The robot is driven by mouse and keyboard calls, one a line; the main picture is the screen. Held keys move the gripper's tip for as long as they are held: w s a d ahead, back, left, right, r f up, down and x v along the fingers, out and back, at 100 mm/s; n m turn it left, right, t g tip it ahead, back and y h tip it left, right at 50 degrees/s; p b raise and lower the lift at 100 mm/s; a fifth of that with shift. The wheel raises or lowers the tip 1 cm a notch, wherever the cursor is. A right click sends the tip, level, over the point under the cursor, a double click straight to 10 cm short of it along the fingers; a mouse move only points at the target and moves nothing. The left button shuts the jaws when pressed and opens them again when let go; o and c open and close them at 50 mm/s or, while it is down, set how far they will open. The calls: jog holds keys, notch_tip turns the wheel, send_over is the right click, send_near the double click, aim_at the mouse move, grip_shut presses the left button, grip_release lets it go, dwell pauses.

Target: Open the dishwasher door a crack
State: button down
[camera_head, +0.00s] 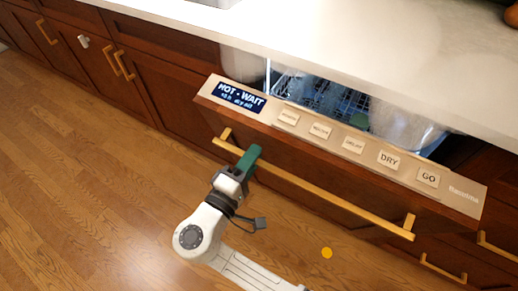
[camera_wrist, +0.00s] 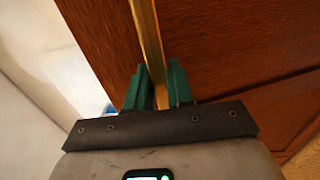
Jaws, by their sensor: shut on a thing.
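The dishwasher door (camera_head: 300,160) is wood-fronted and tilted outward at the top, with a gap between its top edge and the counter. Through the gap, the lit interior with a rack (camera_head: 325,97) shows. A long brass handle bar (camera_head: 335,200) runs across the door front. My gripper (camera_head: 249,157) has its green fingers closed on the bar near its left end. In the wrist view my gripper (camera_wrist: 160,88) has the brass bar (camera_wrist: 146,35) between its two fingers, in front of the wooden door face (camera_wrist: 220,40).
The control strip carries a display (camera_head: 240,98) reading "HOT - WAIT", with a smaller unclear line, and several labelled buttons, including DRY and GO (camera_head: 428,177). A pale countertop (camera_head: 330,45) overhangs above. Cabinets (camera_head: 160,75) flank the door. The wooden floor (camera_head: 90,190) at left is clear.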

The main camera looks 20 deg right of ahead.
jog(key=shift+s+a+f, duration=0.3)
jog(key=shift+a+f, duration=0.05)
jog(key=shift+a, duration=0.05)
jog(key=c, duration=1.2)
grip_release()
jog(key=shift+r, duration=0.1)
jog(key=shift+o, duration=0.2)
jog(key=v, duration=1.1)
